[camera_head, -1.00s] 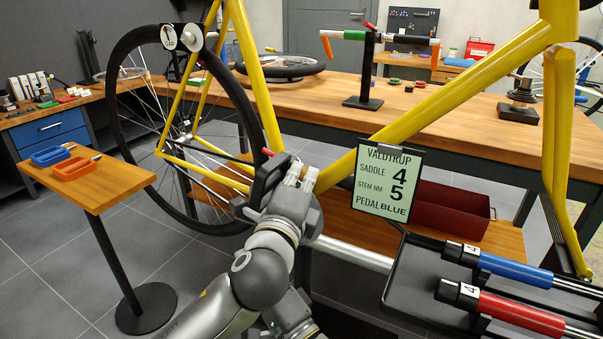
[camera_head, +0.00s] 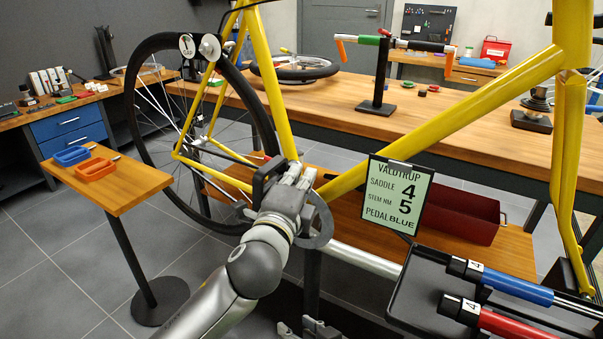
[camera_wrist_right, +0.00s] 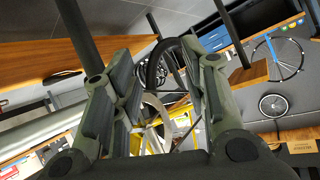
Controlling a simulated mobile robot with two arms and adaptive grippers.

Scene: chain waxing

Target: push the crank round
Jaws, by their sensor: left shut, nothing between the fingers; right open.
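The yellow bike frame (camera_head: 450,122) is held up, with its rear wheel (camera_head: 142,130) at the left. A grey ring (camera_head: 322,222) shows at the low junction of the frame, just right of my left gripper. I cannot make out the crank arm; my left gripper and wrist cover that area. My left gripper (camera_head: 262,180) is shut and empty, in front of the lower frame tubes; whether it touches anything is unclear. My right gripper (camera_head: 308,328) is at the bottom edge, low and apart from the bike. In the right wrist view it is open (camera_wrist_right: 160,85), with the bike farther off beyond its fingers.
A label board (camera_head: 395,198) hangs in front of the frame. A black tray (camera_head: 420,290) with blue and red handled tools is at the lower right. A small stand (camera_head: 125,190) with blue and orange trays is at the left. A wooden bench (camera_head: 470,130) runs behind.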

